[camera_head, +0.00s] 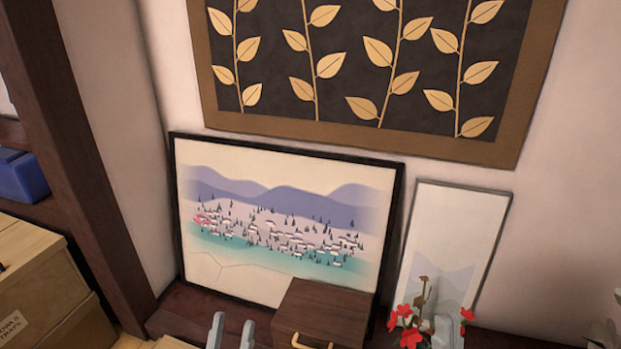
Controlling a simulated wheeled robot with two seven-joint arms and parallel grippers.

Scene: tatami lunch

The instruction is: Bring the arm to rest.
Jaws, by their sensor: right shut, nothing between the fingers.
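My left gripper (232,330) shows at the bottom edge, left of centre, as two grey fingertips standing apart with nothing visible between them. My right gripper (447,330) shows at the bottom edge, right of centre, as one grey block with its fingers together. It looks shut and empty. The arms behind both grippers are below the picture.
A dark wooden box with a brass handle (322,312) stands between the grippers. Red flowers (407,325) are close beside my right gripper. A landscape picture (270,285) and a narrow panel (465,215) lean on the wall. Wooden boxes (35,270) are at left.

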